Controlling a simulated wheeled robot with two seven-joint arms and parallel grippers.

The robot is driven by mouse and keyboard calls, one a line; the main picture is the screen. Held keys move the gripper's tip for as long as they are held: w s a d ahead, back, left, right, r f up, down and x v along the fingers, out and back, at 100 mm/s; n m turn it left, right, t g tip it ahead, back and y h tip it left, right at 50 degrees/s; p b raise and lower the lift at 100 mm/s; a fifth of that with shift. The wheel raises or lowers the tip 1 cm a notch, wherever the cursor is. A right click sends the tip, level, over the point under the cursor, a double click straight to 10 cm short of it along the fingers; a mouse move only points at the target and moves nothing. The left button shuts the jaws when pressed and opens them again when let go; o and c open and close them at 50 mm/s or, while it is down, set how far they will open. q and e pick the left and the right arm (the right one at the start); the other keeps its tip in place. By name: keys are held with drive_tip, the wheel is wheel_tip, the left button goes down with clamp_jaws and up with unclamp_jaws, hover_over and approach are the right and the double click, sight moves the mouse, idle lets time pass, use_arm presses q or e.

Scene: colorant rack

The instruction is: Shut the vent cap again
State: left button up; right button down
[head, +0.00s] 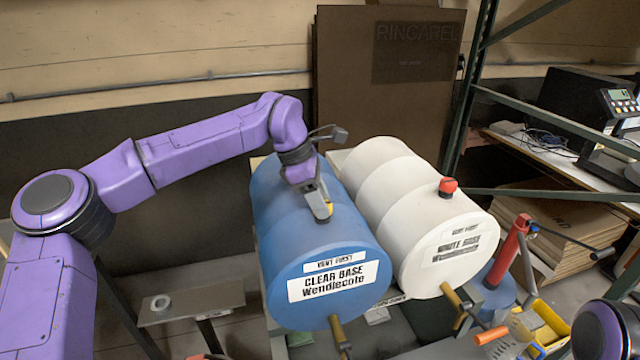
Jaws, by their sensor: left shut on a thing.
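The blue drum (300,235), labelled Clear Base, lies on its side in the middle. My left gripper (324,212) reaches down from above onto the top of this drum near its front end. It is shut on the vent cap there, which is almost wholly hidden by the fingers. I cannot tell how far the cap is turned. The white drum (405,215), labelled White Base, lies beside it on the right, with a red vent cap (447,187) on its top. Only a rounded part of my right arm shows at the bottom right corner; its gripper is out of view.
Brass taps (452,296) stick out from the drum fronts. A red cylinder with a crank handle (508,250) stands right of the white drum. A green rack post (470,90) rises behind. A small grey stand (190,303) is at the left. Tools lie at the bottom right.

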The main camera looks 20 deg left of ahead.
use_arm(q)
drive_tip(key=shift+m+p, duration=0.4)
drive_tip(key=shift+p, duration=0.15)
drive_tip(key=o, duration=1)
drive_tip(key=shift+o, duration=0.2)
drive_tip(key=w+b+v, duration=0.1)
drive_tip(key=b+v, duration=0.1)
drive_tip(key=v, duration=0.8)
drive_tip(key=shift+s+r, duration=0.2)
drive_tip(key=shift+s, duration=0.1)
drive_tip(key=shift+a+f, duration=0.1)
drive_tip(key=shift+a, duration=0.05)
